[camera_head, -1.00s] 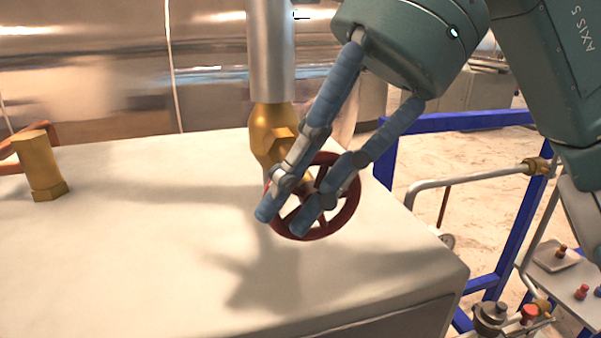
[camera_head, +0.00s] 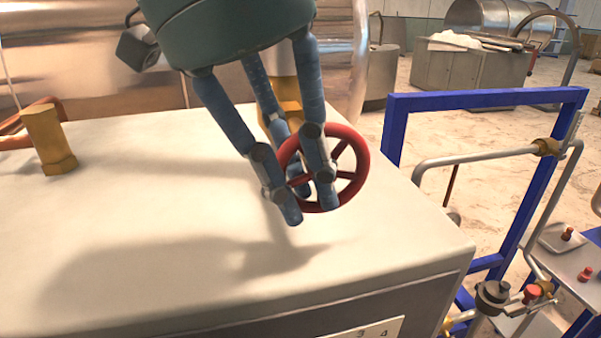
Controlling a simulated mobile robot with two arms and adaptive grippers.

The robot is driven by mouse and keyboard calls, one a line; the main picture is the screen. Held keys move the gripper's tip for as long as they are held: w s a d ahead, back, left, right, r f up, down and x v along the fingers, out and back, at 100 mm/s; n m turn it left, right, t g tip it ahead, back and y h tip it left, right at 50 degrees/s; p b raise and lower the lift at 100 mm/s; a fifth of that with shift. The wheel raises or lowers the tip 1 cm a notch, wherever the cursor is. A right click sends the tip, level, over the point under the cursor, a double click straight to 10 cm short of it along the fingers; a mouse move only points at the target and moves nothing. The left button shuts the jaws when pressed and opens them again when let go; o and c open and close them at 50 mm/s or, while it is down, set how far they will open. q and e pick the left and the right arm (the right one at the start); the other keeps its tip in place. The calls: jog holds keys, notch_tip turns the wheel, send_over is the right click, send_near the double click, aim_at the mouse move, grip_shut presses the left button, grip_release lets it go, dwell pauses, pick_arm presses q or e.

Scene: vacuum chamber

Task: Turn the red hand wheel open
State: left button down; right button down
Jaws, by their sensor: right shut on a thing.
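The red hand wheel (camera_head: 354,184) stands on edge above the pale bench top, with its face towards me. It sits on a brass valve (camera_head: 286,95), which is mostly hidden behind my right gripper. My right gripper (camera_head: 307,208) reaches down from above with its blue fingers at the left part of the wheel. The fingers are shut on the wheel around its left rim and spokes, and they cover much of that side. My left gripper is out of view.
The pale bench top (camera_head: 150,240) is largely clear. A brass fitting (camera_head: 48,140) stands at its left. A blue frame (camera_head: 480,100) and a bent metal pipe (camera_head: 480,156) stand to the right. A large shiny metal vessel (camera_head: 80,60) is behind.

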jog(key=shift+f+t+h, duration=0.3)
jog(key=shift+h, duration=0.8)
jog(key=shift+f, duration=0.1)
jog(key=c, duration=1.6)
grip_release()
